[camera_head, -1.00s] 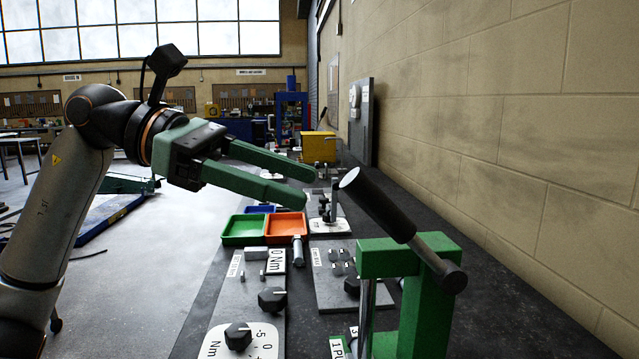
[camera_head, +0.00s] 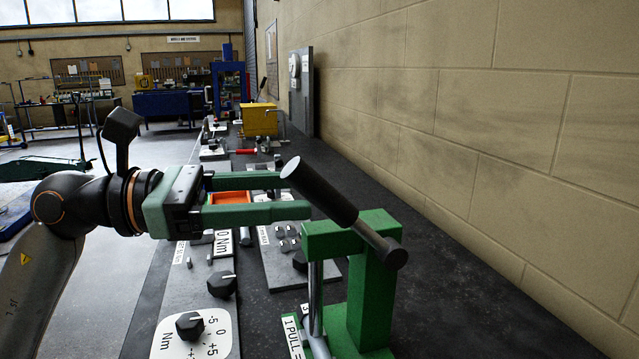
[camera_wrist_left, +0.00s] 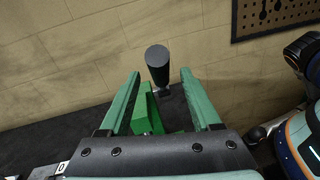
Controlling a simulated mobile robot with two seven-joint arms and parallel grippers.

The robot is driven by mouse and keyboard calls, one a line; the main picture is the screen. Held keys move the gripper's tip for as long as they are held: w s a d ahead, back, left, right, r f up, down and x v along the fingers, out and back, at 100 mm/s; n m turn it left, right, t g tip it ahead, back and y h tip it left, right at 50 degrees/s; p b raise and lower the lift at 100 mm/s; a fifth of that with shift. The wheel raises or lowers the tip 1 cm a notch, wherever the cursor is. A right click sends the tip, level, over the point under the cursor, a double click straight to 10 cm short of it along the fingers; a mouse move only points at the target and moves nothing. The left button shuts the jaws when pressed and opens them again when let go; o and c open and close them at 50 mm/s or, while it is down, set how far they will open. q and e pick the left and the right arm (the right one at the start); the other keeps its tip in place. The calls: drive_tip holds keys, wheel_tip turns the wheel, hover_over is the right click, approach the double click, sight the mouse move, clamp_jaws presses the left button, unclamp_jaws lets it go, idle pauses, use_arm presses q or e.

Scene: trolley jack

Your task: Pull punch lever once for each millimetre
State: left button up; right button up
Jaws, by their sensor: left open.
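The punch (camera_head: 372,270) is a green frame on the dark bench, with a steel rod and a label reading "1 PULL =". Its lever (camera_head: 325,195) is a thick black handle slanting up to the left. My left gripper (camera_head: 296,195) has green fingers, is open, and points right, with its fingertips at the upper end of the lever. In the left wrist view the lever's round end (camera_wrist_left: 157,58) shows between the two open fingers (camera_wrist_left: 160,80), with the green punch frame (camera_wrist_left: 147,112) below. I cannot tell whether a finger touches it. My right gripper is not in view.
Left of the punch are panels with black knobs (camera_head: 222,284) and a scale marked Nm (camera_head: 190,335). An orange tray (camera_head: 231,198) sits partly behind my fingers. A yellow box (camera_head: 260,120) stands farther back. A block wall (camera_head: 480,110) bounds the bench on the right.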

sight(301, 194)
use_arm(q)
drive_tip(key=shift+w+d, duration=0.2)
drive_tip(key=shift+d, duration=0.85)
drive_tip(key=shift+w+d, duration=0.2)
drive_tip(key=shift+d, duration=0.85)
clamp_jaws()
